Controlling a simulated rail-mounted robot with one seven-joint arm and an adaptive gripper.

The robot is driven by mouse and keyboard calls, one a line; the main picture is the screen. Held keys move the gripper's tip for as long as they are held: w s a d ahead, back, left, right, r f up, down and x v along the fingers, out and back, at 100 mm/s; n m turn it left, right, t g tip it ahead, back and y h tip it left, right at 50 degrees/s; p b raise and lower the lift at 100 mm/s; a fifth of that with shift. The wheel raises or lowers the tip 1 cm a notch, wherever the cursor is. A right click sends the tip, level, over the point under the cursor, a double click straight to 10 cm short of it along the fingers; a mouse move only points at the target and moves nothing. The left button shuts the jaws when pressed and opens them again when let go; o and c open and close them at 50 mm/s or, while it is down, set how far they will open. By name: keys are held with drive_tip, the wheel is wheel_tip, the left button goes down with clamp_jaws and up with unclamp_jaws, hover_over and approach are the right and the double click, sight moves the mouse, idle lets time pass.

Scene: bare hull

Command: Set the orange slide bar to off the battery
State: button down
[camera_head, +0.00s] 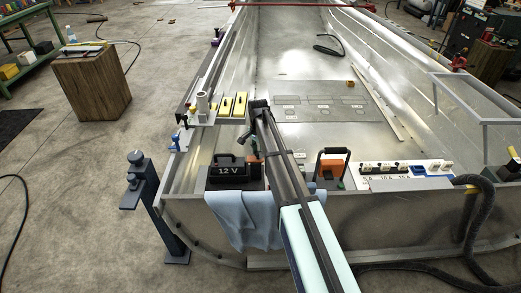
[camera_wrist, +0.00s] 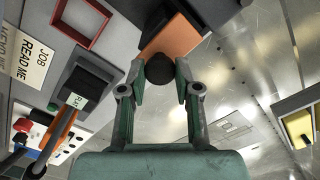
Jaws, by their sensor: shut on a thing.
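In the wrist view, my gripper (camera_wrist: 159,76) is shut on a dark round knob (camera_wrist: 160,69), with one finger at each side. An orange flat piece, seemingly the slide bar (camera_wrist: 176,38), lies just beyond the knob and beside a dark block. I cannot read its on or off position. In the head view, the black battery (camera_head: 220,177) marked "12 V" stands at the near end of the hull, left of my arm.
A blue cloth (camera_head: 240,215) hangs over the near hull wall. Right of my arm are a black-framed orange unit (camera_head: 332,168) and a white socket panel (camera_head: 405,169). Yellow blocks (camera_head: 240,103) lie on the left ledge. The hull floor beyond is mostly clear.

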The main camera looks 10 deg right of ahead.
drive_tip(key=c, duration=0.8)
unclamp_jaws()
drive_tip(key=shift+s+d+f, duration=0.1)
drive_tip(key=shift+d, duration=0.2)
drive_tip(key=shift+a, duration=0.1)
wheel_tip(320, 180, up, 12)
drive_tip(key=shift+r, duration=0.1)
